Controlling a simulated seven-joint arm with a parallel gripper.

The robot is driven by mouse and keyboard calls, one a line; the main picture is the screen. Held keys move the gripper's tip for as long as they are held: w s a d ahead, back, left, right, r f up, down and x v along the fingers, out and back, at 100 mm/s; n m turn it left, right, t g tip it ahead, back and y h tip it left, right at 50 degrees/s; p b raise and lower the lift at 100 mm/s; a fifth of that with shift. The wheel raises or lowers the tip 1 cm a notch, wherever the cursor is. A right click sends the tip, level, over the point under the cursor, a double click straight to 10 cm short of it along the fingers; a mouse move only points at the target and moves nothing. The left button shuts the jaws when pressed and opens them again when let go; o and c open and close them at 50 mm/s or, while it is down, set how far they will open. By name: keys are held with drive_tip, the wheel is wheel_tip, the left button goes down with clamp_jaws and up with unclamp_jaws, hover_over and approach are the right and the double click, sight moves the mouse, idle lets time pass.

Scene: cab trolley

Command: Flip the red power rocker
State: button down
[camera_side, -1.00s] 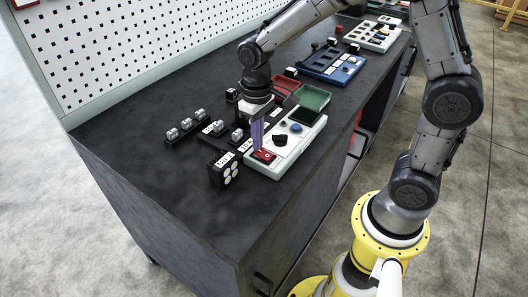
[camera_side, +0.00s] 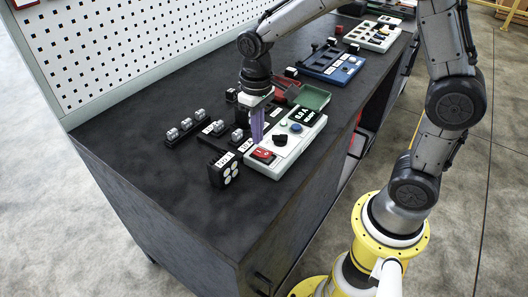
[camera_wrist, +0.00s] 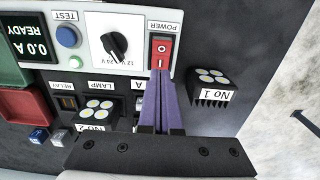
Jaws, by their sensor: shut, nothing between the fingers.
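The red power rocker (camera_side: 263,155) sits at the near left end of the white control panel (camera_side: 275,172). In the wrist view the rocker (camera_wrist: 161,50) is bright red with white marks, under the POWER label. My gripper (camera_side: 257,140) has purple fingers, shut and empty, just behind the rocker in the side view. In the wrist view its fingertips (camera_wrist: 161,76) are at the rocker's lower edge in the picture; I cannot tell if they touch. The panel display (camera_wrist: 27,40) is lit and reads 0.0 A READY.
A black selector knob (camera_wrist: 115,44) and a blue TEST button (camera_wrist: 68,36) share the panel. The No 1 lamp block (camera_wrist: 208,84) stands close beside the rocker. Red (camera_wrist: 28,105) and green trays (camera_side: 312,97) lie behind. The bench's near corner is clear.

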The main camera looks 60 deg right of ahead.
sight(258, 151)
drive_tip(key=shift+r, duration=2.15)
drive_tip(key=s+d+r+t, duration=0.2)
drive_tip(key=s+r+t, duration=0.1)
drive_tip(key=s+r, duration=0.5)
drive_tip(key=s+f+t, duration=0.1)
drive_tip(key=s+t, duration=0.1)
drive_tip(key=s, duration=0.8)
drive_tip(key=shift+s+d+f+t, duration=0.2)
drive_tip(key=shift+d+f+t, duration=0.1)
